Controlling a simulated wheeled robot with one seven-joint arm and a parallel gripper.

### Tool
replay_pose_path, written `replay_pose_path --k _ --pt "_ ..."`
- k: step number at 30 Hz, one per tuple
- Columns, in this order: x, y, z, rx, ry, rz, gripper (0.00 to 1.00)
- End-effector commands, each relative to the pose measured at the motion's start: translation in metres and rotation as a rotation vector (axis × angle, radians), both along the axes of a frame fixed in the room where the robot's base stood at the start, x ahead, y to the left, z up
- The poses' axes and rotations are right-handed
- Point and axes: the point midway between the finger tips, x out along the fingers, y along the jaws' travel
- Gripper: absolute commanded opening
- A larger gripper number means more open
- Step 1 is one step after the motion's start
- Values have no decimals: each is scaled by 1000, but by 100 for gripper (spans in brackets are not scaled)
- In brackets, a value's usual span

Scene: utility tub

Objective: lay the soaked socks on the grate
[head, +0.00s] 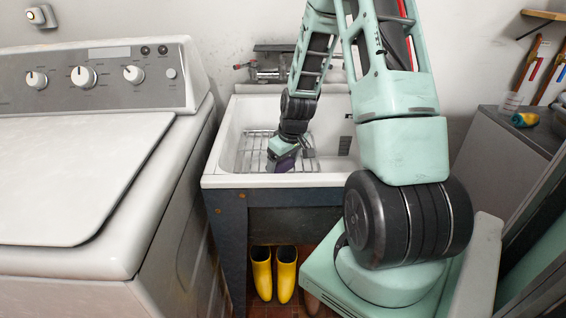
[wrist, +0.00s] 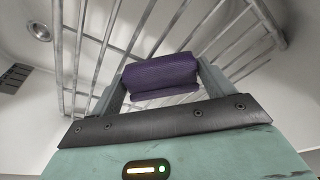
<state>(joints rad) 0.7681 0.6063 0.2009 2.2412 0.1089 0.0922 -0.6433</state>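The socks are a folded dark purple bundle (wrist: 161,76), seen in the wrist view between the two fingers of my gripper (wrist: 163,82). The fingers press on both ends of the bundle, so my gripper is shut on it. In the head view the purple socks (head: 283,163) show just under my gripper (head: 281,152), low inside the tub. The metal wire grate (head: 254,150) lies in the tub, and its bars (wrist: 58,50) show behind the socks in the wrist view. I cannot tell whether the socks touch the grate.
The white utility tub (head: 225,180) has a raised rim around the grate, and a faucet (head: 268,70) stands at its back. A drain (wrist: 39,31) shows beside the grate. A washing machine (head: 80,180) stands at left. Yellow boots (head: 285,275) stand below the tub.

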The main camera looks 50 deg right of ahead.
Motion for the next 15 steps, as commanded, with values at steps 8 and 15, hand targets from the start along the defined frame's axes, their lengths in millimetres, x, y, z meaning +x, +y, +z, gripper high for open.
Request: replay_pose_path --k 8,15 --pt "0 0 1 0 0 0 96" --pt "-3 0 19 -1 -3 0 96"
